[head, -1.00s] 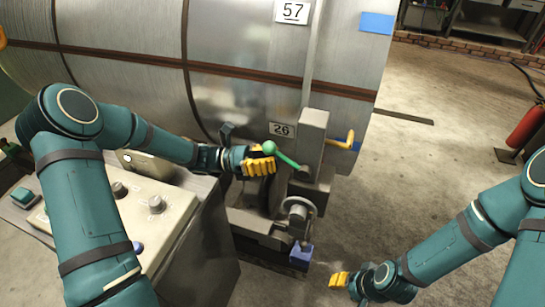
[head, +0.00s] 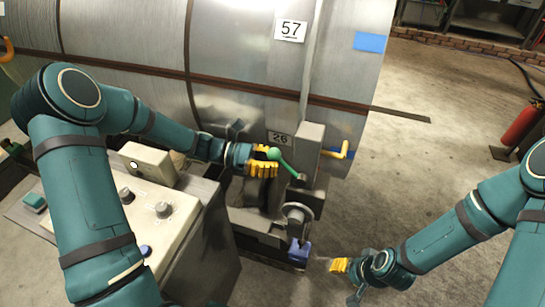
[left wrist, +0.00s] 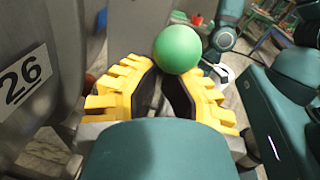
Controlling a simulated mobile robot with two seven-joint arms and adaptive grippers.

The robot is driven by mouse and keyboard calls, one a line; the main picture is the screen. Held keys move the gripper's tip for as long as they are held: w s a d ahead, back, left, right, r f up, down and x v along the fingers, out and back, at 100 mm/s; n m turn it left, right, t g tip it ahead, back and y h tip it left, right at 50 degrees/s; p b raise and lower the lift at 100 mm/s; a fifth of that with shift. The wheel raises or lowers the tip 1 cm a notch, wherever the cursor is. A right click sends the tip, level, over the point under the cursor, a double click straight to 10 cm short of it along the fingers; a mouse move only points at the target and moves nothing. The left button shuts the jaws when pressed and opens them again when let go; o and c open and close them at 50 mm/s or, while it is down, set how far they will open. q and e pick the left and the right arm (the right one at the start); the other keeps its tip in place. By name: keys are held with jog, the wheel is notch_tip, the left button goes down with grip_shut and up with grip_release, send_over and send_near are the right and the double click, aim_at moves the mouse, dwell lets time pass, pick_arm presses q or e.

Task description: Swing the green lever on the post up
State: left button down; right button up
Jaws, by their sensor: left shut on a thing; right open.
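The green lever (head: 286,165) slopes up and to the left from its pivot on the grey post (head: 309,145). Its round green knob (head: 273,154) is at the upper left end. My left gripper (head: 266,161) is shut on the green lever, with its yellow fingers at the knob. In the left wrist view the knob (left wrist: 177,49) shows just beyond the fingertips (left wrist: 170,80); the rod is hidden there. My right gripper (head: 336,265) is open and empty, low in front of the post and to its right.
A large metal drum (head: 240,65) stands behind the post. A control box with knobs (head: 185,215) is at the left, below my left arm. A yellow handle (head: 340,151), a handwheel (head: 297,213) and a blue block (head: 299,251) are near the post.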

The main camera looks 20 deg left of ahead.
pick_arm(q)
jog(key=r+y+p, duration=0.1)
jog(key=d+r+y+p, duration=0.1)
jog(key=p, duration=0.1)
jog(key=shift+r, duration=0.2)
jog(key=shift+d+r+y+p, duration=0.15)
jog(key=shift+d+y+p, duration=0.2)
jog(key=shift+y+p, duration=0.45)
jog(key=shift+d+p, duration=0.25)
jog(key=shift+p, duration=0.05)
pick_arm(e)
notch_tip(320, 180, up, 7)
jog(key=shift+s+d, duration=0.15)
jog(key=shift+d, duration=0.05)
pick_arm(q)
jog(key=shift+d+r, duration=0.1)
pick_arm(e)
jog(key=shift+r, duration=0.15)
